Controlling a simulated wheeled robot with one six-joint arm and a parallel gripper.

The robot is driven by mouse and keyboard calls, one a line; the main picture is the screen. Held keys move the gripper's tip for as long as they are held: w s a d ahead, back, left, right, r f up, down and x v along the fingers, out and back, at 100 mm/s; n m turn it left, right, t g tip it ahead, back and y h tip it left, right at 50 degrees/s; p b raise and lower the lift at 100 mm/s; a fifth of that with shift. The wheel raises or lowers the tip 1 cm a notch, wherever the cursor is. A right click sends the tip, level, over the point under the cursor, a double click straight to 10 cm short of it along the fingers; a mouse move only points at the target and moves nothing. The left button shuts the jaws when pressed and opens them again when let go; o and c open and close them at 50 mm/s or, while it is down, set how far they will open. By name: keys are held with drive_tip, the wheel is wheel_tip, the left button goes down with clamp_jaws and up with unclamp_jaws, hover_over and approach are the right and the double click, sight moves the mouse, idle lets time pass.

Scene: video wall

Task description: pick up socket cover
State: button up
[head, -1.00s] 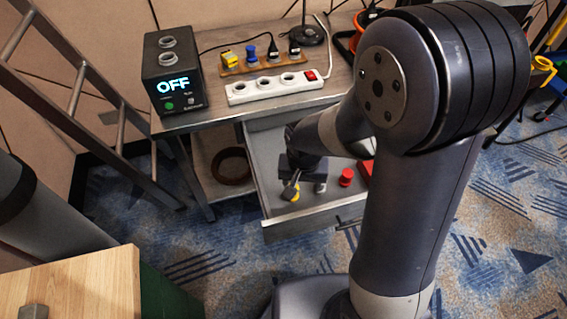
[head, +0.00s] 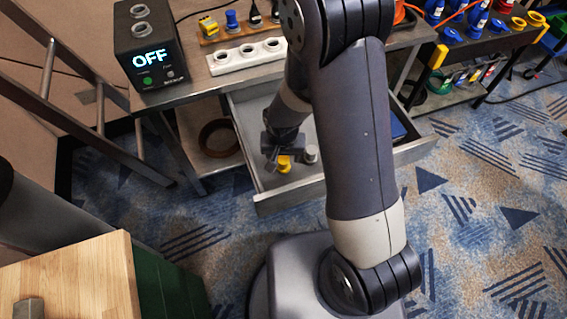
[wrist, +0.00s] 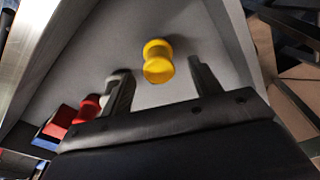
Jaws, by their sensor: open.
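A yellow spool-shaped piece (wrist: 157,62), likely the socket cover, is in the open drawer (head: 290,193). It also shows in the head view (head: 284,166), just beneath my gripper (head: 276,158). In the wrist view my gripper (wrist: 160,75) is open, with one finger on each side of the yellow piece and a gap to both. The jaws are empty. A grey piece (head: 311,154) stands to its right in the head view; in the wrist view it is partly hidden behind the left finger. A red piece (wrist: 88,108) lies farther left.
A white power strip (head: 243,56), a wooden rack with plugs (head: 236,31) and a black box reading OFF (head: 147,58) stand on the bench. The drawer walls surround the pieces. A red and blue item (wrist: 55,127) is in the drawer's corner. A ladder (head: 45,100) leans left.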

sight(283, 159)
drive_tip(key=shift+w+f, duration=0.15)
drive_tip(key=shift+f, duration=1.45)
drive_tip(key=shift+c, duration=0.2)
drive_tip(key=c, duration=1.1)
drive_tip(key=shift+c, duration=0.2)
